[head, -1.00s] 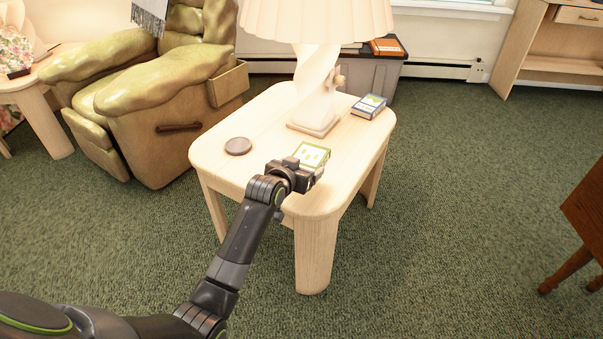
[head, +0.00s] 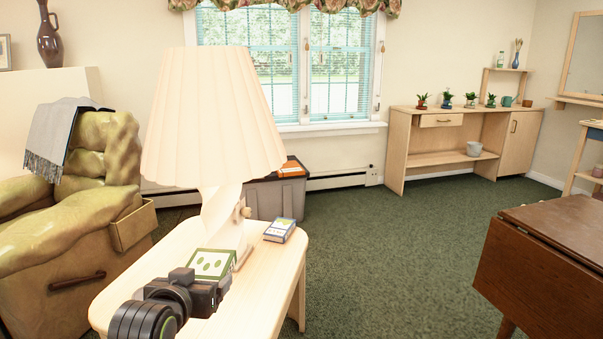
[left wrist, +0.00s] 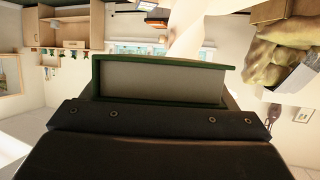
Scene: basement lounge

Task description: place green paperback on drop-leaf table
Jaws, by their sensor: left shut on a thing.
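The green paperback (head: 211,262) has a pale cover with green marks. My left gripper (head: 203,290) is shut on its near edge, over the light wood side table. In the left wrist view the book (left wrist: 160,80) stands out from the dark jaws (left wrist: 160,115), its green covers and grey page block showing. In the head view it overlaps the lamp's base; the gap beneath it cannot be judged. The drop-leaf table (head: 540,255) is dark brown wood, at the right edge, its near leaf hanging down. Its top is partly cut off. My right gripper is out of view.
The side table (head: 262,275) bears a lamp (head: 212,130) with a pleated shade and a blue box-like book (head: 280,230). A green armchair (head: 60,220) stands at left, a grey bin (head: 275,195) behind. Open green carpet (head: 400,245) lies between the tables.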

